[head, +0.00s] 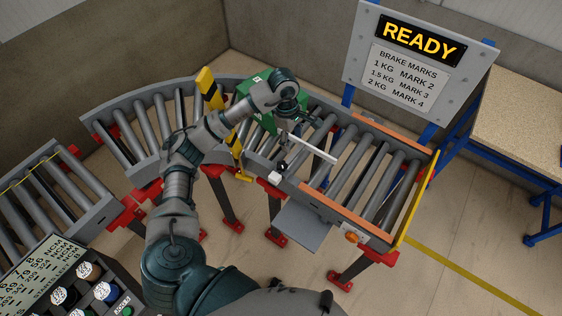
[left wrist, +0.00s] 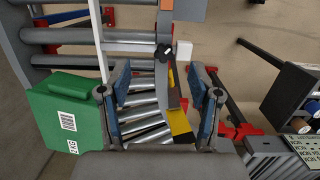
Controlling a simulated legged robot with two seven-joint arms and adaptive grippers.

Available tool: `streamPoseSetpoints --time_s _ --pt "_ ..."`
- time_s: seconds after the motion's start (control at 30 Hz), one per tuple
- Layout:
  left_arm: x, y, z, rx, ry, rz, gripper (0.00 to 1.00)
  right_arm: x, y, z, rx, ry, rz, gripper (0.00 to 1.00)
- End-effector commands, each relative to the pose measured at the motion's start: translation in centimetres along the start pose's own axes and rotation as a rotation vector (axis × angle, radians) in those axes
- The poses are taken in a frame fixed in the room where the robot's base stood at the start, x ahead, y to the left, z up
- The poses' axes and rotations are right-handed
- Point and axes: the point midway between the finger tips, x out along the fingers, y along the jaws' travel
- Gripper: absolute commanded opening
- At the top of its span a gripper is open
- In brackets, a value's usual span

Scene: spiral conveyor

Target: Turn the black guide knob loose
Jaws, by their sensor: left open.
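The black guide knob (left wrist: 165,52) shows in the left wrist view above the gap between my fingertips, beside a white bar and a grey rail. In the head view a small dark knob (head: 283,165) sits at the conveyor's near rail, close to a small white block. My left gripper (head: 298,122) is over the conveyor, behind and above the knob. In the left wrist view my left gripper (left wrist: 164,82) is open, its two blue-grey fingers wide apart with nothing held, apart from the knob. My right gripper is not in view.
A green box (left wrist: 70,115) marked 2 KG stands on the rollers beside my left finger. A thin white guide bar (head: 315,148) crosses the conveyor. A READY sign (head: 420,42) hangs behind.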

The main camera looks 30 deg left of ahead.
Motion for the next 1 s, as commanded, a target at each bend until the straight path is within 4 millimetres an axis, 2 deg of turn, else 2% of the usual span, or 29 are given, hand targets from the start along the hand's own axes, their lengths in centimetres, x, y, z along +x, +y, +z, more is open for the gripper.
streamPoseSetpoints --time_s 0.03,0.1,0.17,0.27,0.47,0.8,1.0 --pt "-1.1 -0.1 -1.6 -0.008 0.063 -0.008 0.63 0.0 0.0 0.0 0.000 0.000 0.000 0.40" --pt "-1.8 -0.3 -3.0 -0.015 0.119 -0.021 0.63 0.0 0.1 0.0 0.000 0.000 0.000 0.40" --pt "-1.9 -0.4 -3.4 -0.019 0.143 -0.028 0.63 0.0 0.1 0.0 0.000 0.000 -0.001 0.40" --pt "-1.0 -0.5 -3.5 -0.019 0.149 -0.033 0.63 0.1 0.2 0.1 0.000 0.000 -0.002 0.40" --pt "2.9 -0.7 -4.2 -0.020 0.145 -0.036 0.63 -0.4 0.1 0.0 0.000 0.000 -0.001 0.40" --pt "10.8 -1.0 -5.4 -0.020 0.141 -0.035 0.63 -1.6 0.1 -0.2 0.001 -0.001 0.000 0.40" --pt "13.9 -1.0 -5.8 -0.020 0.141 -0.032 0.63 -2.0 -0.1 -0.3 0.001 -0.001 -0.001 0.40"
